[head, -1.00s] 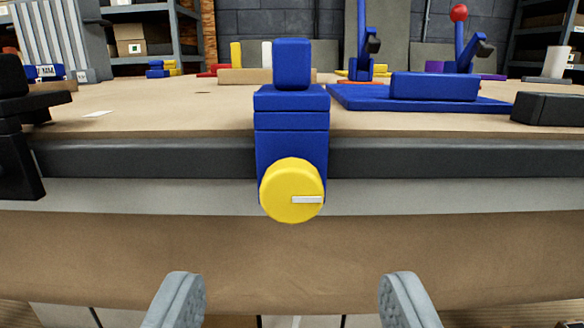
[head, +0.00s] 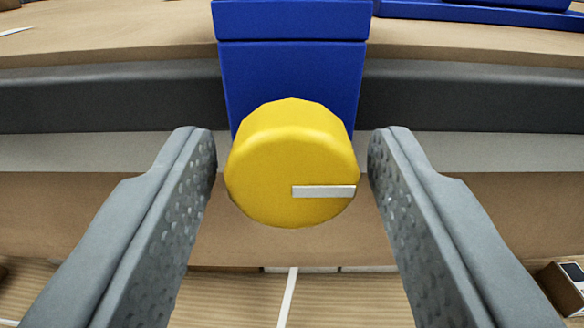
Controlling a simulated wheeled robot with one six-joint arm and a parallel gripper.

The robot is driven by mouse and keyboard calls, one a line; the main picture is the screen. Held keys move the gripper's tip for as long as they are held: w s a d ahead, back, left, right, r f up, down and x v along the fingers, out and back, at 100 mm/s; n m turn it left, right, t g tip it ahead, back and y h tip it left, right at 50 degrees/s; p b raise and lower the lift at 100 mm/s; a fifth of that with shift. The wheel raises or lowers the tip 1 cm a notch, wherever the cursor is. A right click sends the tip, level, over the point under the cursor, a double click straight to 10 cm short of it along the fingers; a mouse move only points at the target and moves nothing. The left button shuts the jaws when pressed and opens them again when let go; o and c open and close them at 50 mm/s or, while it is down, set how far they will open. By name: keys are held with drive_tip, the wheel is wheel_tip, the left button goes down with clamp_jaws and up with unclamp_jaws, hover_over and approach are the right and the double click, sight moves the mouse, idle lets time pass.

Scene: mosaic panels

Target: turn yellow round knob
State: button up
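The yellow round knob (head: 285,160) is on the front of a blue block-shaped mount (head: 290,75) at the table's front edge. A white marker line (head: 324,191) on the knob's face lies level and points right. My gripper (head: 291,150) is open, with one grey finger on each side of the knob. A narrow gap shows on both sides, so neither finger appears to touch it.
The table's dark edge band (head: 120,97) runs behind the fingers, with a tan tabletop (head: 120,35) above it. A blue plate (head: 480,15) lies on the tabletop at upper right. Below the knob is the wood-look floor (head: 230,295).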

drive_tip(key=c, duration=0.7)
drive_tip(key=shift+m, duration=0.4)
drive_tip(key=m, duration=0.4)
drive_tip(key=shift+m, duration=0.4)
drive_tip(key=m, duration=0.5)
drive_tip(key=shift+m, duration=0.3)
drive_tip(key=m, duration=1.2)
drive_tip(key=shift+f+m, duration=0.1)
drive_tip(key=shift+m, duration=0.2)
